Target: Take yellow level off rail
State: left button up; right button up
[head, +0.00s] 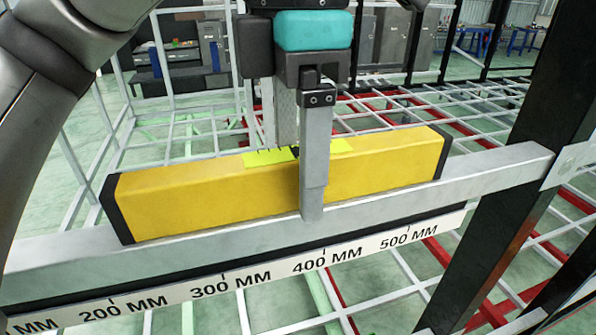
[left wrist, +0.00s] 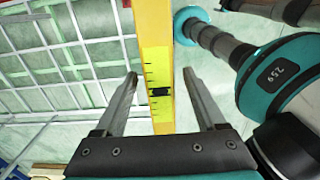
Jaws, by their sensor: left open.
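The yellow level (head: 215,195) has black end caps and lies lengthwise along the top of the grey rail (head: 505,172). A bright yellow-green marked strip with a dark middle shows on its upper face. My left gripper (head: 304,165) comes down from above near the middle of the level. One finger stands in front of the level, the other behind it and mostly hidden. In the left wrist view the level (left wrist: 153,30) passes between the two open fingers (left wrist: 160,80), with a visible gap on both sides. My right gripper is in neither view.
A scale strip (head: 222,285) with millimetre marks runs along the rail's front. A black post (head: 500,200) stands at the rail's right end. A white and red bar frame (head: 480,105) spreads behind and below. Cabinets (head: 395,40) stand far back.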

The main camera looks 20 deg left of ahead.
pick_arm(q)
jog(key=shift+f, duration=0.1)
grip_shut()
dwell(0.6)
